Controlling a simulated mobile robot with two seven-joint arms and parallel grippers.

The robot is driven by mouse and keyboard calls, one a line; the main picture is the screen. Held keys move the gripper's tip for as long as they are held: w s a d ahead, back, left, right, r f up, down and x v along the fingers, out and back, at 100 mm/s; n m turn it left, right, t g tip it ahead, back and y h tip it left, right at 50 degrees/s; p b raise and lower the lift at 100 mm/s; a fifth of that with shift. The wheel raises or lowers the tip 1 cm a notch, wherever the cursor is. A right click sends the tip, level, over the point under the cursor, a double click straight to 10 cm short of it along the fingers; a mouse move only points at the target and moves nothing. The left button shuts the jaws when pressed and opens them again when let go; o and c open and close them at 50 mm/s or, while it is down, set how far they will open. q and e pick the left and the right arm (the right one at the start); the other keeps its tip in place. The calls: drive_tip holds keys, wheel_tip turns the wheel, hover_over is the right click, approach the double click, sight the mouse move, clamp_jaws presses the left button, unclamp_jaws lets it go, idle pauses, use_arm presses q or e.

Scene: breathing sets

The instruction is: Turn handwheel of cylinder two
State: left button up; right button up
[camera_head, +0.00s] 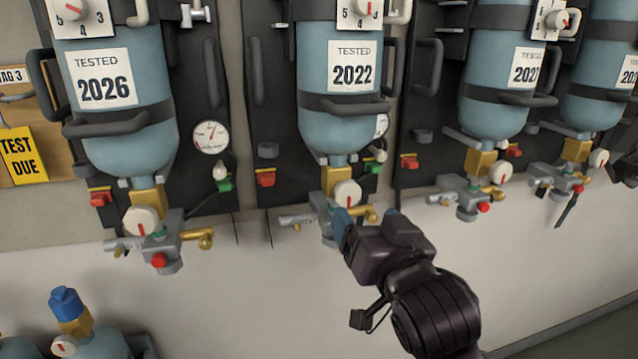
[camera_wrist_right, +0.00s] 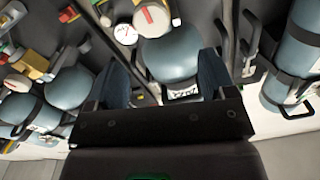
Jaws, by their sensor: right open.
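The second cylinder from the left (camera_head: 338,125) is blue-grey, hangs upright on a dark backplate and has a "TESTED 2022" label (camera_head: 354,70). Below its brass neck is a round white handwheel (camera_head: 347,194) with a red mark. My right gripper (camera_head: 366,218) is open and empty, just below and beside this handwheel. In the right wrist view, a white handwheel with a red bar (camera_wrist_right: 152,18) shows beyond the two fingertips, in front of a cylinder (camera_wrist_right: 172,55). I see no contact. My left gripper is not in view.
A cylinder labelled 2026 (camera_head: 120,95) hangs to the left, and others (camera_head: 495,85) hang to the right, each with valves sticking out. A gauge (camera_head: 211,137) is on the left backplate. A blue-capped cylinder (camera_head: 68,305) is at lower left.

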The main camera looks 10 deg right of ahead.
sight(349, 197)
drive_tip(key=shift+m, duration=0.5)
drive_tip(key=w, duration=0.7)
drive_tip(key=w+p, duration=0.1)
drive_tip(key=w, duration=0.2)
drive_tip(key=shift+w+d+f, duration=0.15)
drive_tip(key=shift+w+f, duration=0.05)
drive_tip(key=shift+f, duration=0.2)
drive_tip(key=c, duration=0.9)
